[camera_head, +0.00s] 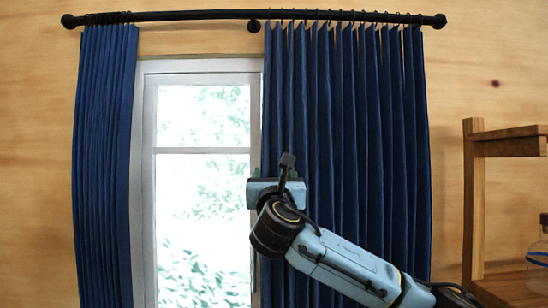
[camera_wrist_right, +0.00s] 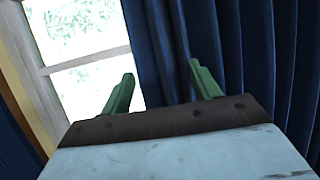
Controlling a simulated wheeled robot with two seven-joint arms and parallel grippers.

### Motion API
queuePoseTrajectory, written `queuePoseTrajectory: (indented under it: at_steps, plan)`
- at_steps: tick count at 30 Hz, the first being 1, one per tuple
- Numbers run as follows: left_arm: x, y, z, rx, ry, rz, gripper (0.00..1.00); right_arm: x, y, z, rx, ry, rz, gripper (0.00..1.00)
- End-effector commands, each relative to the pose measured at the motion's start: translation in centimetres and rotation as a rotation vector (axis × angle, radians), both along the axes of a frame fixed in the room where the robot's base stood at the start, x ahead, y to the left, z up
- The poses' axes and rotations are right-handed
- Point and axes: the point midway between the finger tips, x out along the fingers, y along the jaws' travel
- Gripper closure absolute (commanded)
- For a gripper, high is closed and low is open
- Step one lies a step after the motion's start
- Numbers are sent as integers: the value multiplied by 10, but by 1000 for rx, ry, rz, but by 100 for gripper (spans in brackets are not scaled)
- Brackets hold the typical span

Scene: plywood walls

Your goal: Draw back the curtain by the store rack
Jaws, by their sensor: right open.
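The right blue curtain (camera_head: 350,130), the one nearer the wooden rack (camera_head: 474,200), hangs in pleats from a black rod (camera_head: 200,16) and covers the right part of the window. Its left edge runs down near the window's right frame. My right gripper (camera_head: 276,172) is at that edge, partly hidden by its own wrist. In the right wrist view its two green fingers (camera_wrist_right: 160,88) are apart, with the curtain (camera_wrist_right: 230,50) ahead and its edge seen between them. I cannot tell if they touch the cloth. My left gripper is not in view.
A second blue curtain (camera_head: 104,160) hangs bunched at the left of the white-framed window (camera_head: 142,180). The rack at the right holds a glass jar (camera_head: 538,258). Bare plywood wall (camera_head: 450,100) lies between the right curtain and the rack.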

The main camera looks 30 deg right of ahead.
Motion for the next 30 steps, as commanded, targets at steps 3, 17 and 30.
queuePoseTrajectory:
  at_steps: [3,17,30]
  plan:
    - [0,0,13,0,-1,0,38,20,-13,13,0,1,-2,38]
    - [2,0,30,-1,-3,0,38,59,-35,29,2,-1,2,38]
    - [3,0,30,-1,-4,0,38,60,-36,29,2,-1,3,58]
